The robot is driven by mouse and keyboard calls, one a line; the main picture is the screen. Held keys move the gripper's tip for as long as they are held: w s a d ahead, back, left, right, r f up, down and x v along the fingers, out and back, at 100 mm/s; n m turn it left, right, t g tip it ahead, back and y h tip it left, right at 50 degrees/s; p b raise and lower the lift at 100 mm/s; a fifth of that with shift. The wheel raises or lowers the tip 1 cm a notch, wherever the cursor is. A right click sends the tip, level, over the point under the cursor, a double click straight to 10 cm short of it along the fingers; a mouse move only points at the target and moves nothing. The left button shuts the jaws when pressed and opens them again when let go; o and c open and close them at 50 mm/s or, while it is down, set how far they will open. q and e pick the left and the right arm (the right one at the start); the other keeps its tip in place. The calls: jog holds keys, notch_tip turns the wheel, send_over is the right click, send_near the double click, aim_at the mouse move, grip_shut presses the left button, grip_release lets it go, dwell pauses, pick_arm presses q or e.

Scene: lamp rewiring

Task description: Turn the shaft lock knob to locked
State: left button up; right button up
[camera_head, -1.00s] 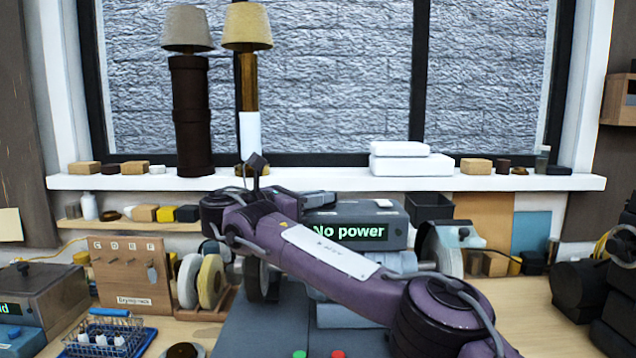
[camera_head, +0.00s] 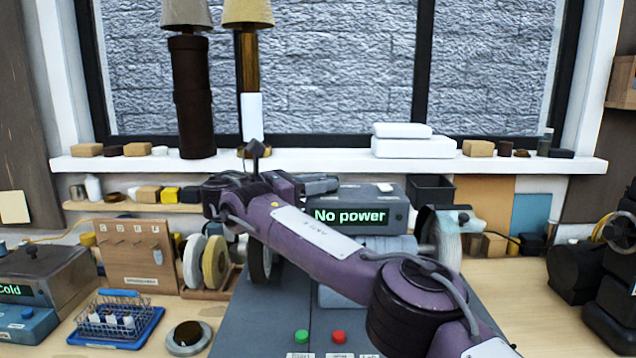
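The grey bench machine (camera_head: 385,192) stands at the centre with a display reading "No power". I cannot make out a shaft lock knob; my purple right arm crosses the machine's front and hides much of it. The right gripper (camera_head: 320,184) shows only as small dark grey parts beyond the wrist, close to the left top of the machine's display housing. I cannot tell whether it touches the machine or whether its fingers are apart. A pale wheel (camera_head: 447,238) shows at the machine's right end and a dark wheel (camera_head: 260,260) at its left. My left gripper is not in view.
Green (camera_head: 302,336) and red (camera_head: 339,337) buttons sit on the grey base in front. Spare wheels (camera_head: 214,262) stand in a wooden rack to the left, beside a key board (camera_head: 135,255). A blue basket (camera_head: 116,318) and a round dark-topped item (camera_head: 187,338) are front left. Bare bench (camera_head: 515,300) lies right.

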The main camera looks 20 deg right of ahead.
jog(key=shift+r, duration=0.15)
notch_tip(320, 180, up, 20)
jog(key=p, duration=0.9)
jog(key=shift+p, duration=0.3)
